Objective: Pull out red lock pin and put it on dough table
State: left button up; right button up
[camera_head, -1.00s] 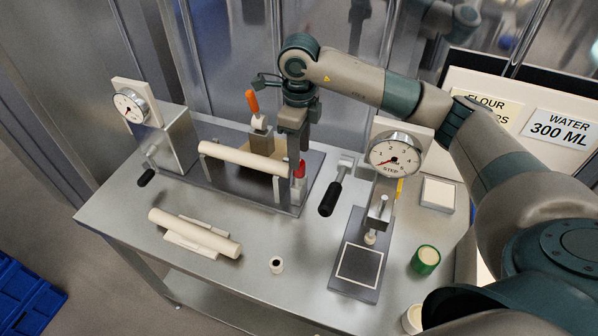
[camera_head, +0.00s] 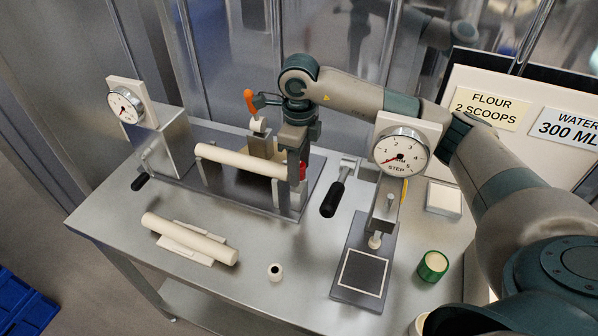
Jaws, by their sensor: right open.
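The red lock pin (camera_head: 303,171) stands at the right end of the roller fixture and is partly hidden behind my right gripper. My right gripper (camera_head: 293,172) points down at that end, with its fingers beside the pin. It is open, and I cannot tell whether a finger touches the pin. The dough table (camera_head: 120,218) is the steel table that carries the fixture. My left gripper is not in view.
A cream roller (camera_head: 240,160) lies in the fixture, near an orange-handled lever (camera_head: 249,101). Another roller (camera_head: 190,238) rests on the table in front. A black-handled lever (camera_head: 332,199), a dial press (camera_head: 401,151), a small white ring (camera_head: 275,271) and a green cup (camera_head: 433,265) stand nearby.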

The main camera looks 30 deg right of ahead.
jog(key=shift+b, duration=0.3)
jog(key=shift+c, duration=0.7)
jog(key=c, duration=0.9)
